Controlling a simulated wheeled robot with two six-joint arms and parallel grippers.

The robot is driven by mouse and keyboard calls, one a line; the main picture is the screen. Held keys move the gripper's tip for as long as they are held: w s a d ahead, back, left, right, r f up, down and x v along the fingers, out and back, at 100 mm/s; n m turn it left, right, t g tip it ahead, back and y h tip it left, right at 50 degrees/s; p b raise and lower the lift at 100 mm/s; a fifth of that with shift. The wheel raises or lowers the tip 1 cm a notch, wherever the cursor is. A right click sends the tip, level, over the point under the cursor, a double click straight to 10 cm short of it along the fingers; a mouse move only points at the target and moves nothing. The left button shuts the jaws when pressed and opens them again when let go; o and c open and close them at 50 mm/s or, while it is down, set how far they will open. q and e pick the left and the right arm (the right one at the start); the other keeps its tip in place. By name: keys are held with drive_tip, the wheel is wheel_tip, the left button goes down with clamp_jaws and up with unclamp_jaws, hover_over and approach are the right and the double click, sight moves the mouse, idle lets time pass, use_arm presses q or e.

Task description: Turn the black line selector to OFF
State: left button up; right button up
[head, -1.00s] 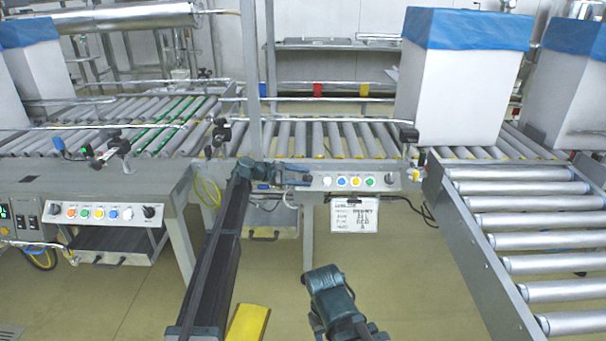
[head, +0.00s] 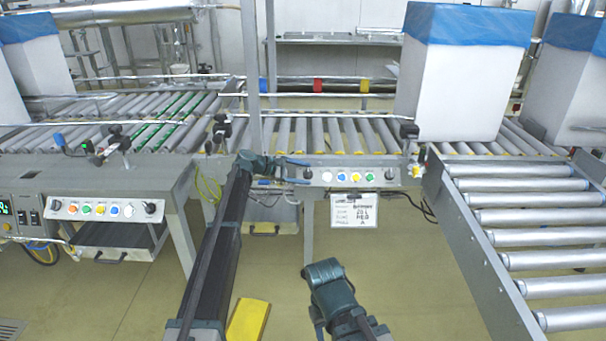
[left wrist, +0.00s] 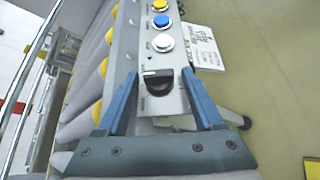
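The black selector knob (left wrist: 157,82), with a white pointer mark, sits at the near end of a grey control panel (left wrist: 143,20) in the left wrist view. The two blue fingers of my left gripper (left wrist: 160,95) are apart, one on each side of the knob's end of the panel. I cannot tell that either finger touches the knob. In the head view my left gripper (head: 297,172) is at the left end of the middle conveyor's panel (head: 383,177), and it hides the knob there. My right arm shows at the bottom centre, but its fingers are not seen.
White, blue and yellow buttons line the panel beside the knob; a green one (head: 370,177) also shows in the head view. A paper sign (head: 352,212) hangs below. A white box with blue liner (head: 465,75) stands behind right. Another panel (head: 100,209) is at left.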

use_arm(q)
drive_tip(key=shift+b, duration=0.3)
drive_tip(key=n+t+b, duration=0.3)
drive_tip(key=f+n+t+b, duration=0.1)
drive_tip(key=n+t+b, duration=0.2)
drive_tip(key=s+n+t+y+b, duration=0.1)
drive_tip(key=n+t+b, duration=0.1)
drive_tip(key=n+b, duration=0.1)
drive_tip(key=shift+s+d+f+t, duration=0.1)
drive_tip(key=shift+d+f+t, duration=0.15)
drive_tip(key=shift+t, duration=0.15)
drive_tip(key=v, duration=1.4)
drive_tip(key=s+d+f+m+g+y, duration=0.1)
drive_tip(key=s+d+f+m+g, duration=0.1)
drive_tip(key=s+f+m+g, duration=0.2)
drive_tip(key=s+d+f+m+g+y, duration=0.2)
drive_tip(key=s+f+m, duration=0.6)
drive_tip(key=s, duration=0.5)
drive_tip(key=shift+f+m+g+p, duration=0.4)
drive_tip(key=shift+m+g, duration=0.4)
drive_tip(key=shift+g, duration=0.1)
drive_tip(key=shift+d, duration=0.1)
